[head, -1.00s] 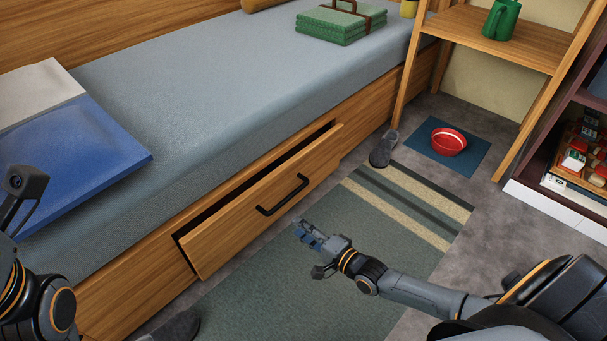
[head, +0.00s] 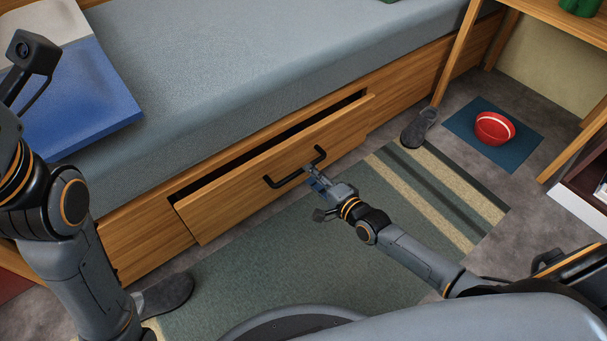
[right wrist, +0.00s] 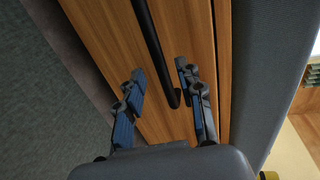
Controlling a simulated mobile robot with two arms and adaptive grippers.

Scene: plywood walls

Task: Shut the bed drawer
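The bed drawer (head: 270,180) is a wooden front under the bed, standing partly out, with a dark gap along its top edge. Its black bar handle (head: 292,170) is on the front face and also shows in the right wrist view (right wrist: 154,45). My right gripper (head: 312,176) is at the right part of the handle. In the right wrist view its blue-padded fingers (right wrist: 161,82) are spread, with the handle's end between them in the picture. I cannot tell whether they touch it. My left arm shows at the left; its fingers are out of the picture.
A striped rug (head: 310,250) covers the floor before the drawer. One slipper (head: 419,128) lies near the bed at right, another (head: 165,294) at lower left. Wooden desk legs stand at right.

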